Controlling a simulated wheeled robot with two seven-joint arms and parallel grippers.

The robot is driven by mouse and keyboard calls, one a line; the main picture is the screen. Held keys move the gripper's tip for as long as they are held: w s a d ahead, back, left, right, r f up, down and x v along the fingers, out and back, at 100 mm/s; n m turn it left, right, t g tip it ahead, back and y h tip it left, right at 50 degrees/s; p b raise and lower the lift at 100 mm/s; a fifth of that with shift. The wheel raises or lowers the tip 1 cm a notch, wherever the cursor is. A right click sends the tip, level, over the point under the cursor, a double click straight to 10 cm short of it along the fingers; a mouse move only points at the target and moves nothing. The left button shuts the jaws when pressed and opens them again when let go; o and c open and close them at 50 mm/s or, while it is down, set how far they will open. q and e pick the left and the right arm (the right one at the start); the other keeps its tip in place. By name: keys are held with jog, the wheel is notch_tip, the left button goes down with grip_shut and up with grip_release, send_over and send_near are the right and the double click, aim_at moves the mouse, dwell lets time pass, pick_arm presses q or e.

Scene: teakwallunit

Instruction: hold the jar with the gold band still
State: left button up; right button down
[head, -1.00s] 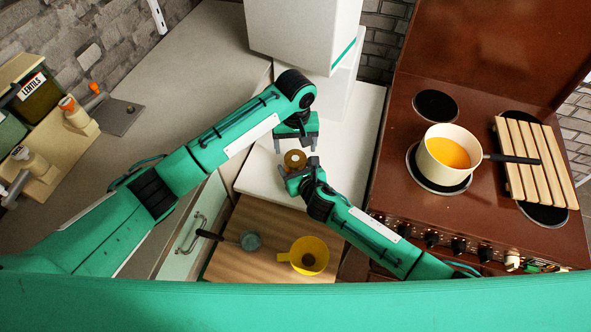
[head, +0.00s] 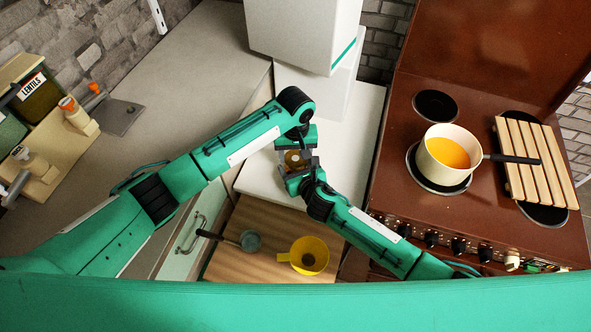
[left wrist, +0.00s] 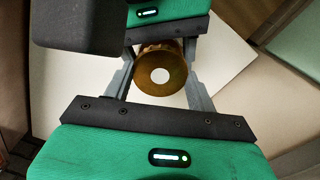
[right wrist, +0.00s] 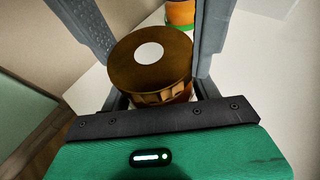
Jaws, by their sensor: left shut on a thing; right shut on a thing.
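The jar (head: 293,158) shows mostly its round brown-gold lid with a white dot on top. It stands between my two grippers over the white counter. In the left wrist view the lid (left wrist: 160,76) sits between the fingers of my left gripper (head: 295,150), which is shut on the jar from the far side. In the right wrist view the lid (right wrist: 150,60) and its ribbed edge sit between the fingers of my right gripper (head: 297,172), shut on the jar from the near side. The jar's body and any band on it are mostly hidden.
A yellow cup (head: 309,256) and a dark-handled ladle (head: 250,241) lie on the wooden board (head: 262,271) in front. A pot of orange liquid (head: 436,166) stands on the brown stove (head: 400,190) at right. An orange and green thing (right wrist: 180,14) shows behind the jar.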

pick_arm(q)
jog(key=shift+m, duration=0.9)
jog(key=o, duration=1.1)
notch_tip(320, 180, up, 12)
pick_arm(e)
jog(key=shift+c, duration=1.3)
grip_release()
